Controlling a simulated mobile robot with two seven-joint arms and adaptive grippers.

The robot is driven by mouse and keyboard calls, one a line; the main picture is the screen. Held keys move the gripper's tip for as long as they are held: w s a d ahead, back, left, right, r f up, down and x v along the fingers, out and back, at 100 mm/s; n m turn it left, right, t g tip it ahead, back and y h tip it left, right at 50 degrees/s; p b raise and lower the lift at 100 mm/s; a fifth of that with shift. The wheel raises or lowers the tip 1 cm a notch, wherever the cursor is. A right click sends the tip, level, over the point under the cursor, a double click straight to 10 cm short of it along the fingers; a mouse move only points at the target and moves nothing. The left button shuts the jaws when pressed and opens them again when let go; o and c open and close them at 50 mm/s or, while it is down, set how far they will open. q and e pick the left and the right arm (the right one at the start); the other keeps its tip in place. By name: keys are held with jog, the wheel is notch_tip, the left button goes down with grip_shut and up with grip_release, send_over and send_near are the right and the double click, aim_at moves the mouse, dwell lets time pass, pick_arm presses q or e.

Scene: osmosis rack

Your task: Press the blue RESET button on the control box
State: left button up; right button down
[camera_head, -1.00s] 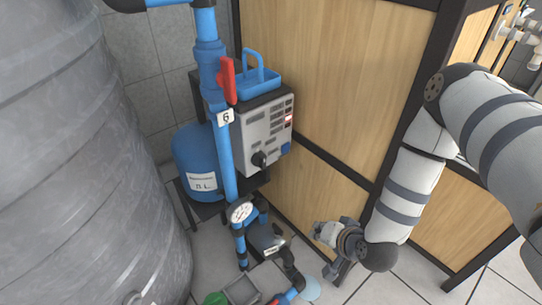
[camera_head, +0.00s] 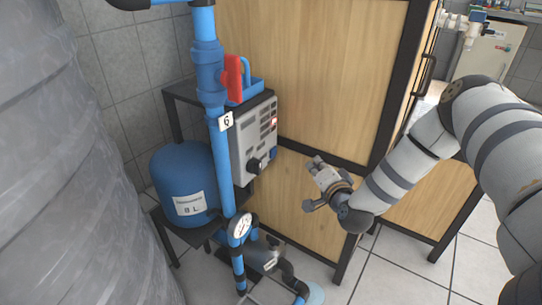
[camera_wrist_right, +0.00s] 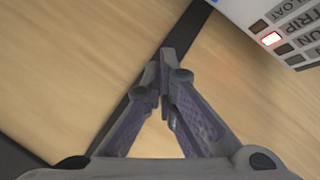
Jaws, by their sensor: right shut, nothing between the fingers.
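The grey control box (camera_head: 252,138) hangs behind the blue pipe, its front turned to the right, with a black knob (camera_head: 254,166) low on it. A small blue spot, which looks like the RESET button (camera_head: 274,153), is at its lower right edge. My right gripper (camera_head: 314,183) is to the right of the box and a little lower, apart from it. In the right wrist view its fingers (camera_wrist_right: 165,62) are shut and empty. The box face (camera_wrist_right: 285,28) fills the top right corner there, with a lit lamp (camera_wrist_right: 271,39); no blue button shows there. My left gripper is out of view.
A blue pipe (camera_head: 222,165) with a red valve handle (camera_head: 233,78) stands in front of the box. A blue tank (camera_head: 182,165) is at the left below. Wooden panels (camera_head: 315,70) in a black frame stand behind my gripper. A large grey tank (camera_head: 70,180) fills the left.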

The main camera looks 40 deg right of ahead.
aim_at(274, 152)
jog(key=w+a+b, duration=0.2)
jog(key=w+b, duration=0.2)
jog(key=w, duration=0.4)
jog(key=shift+w+a, duration=0.25)
dwell(1.4)
jog(key=shift+w+a, duration=0.15)
jog(key=shift+w, duration=0.25)
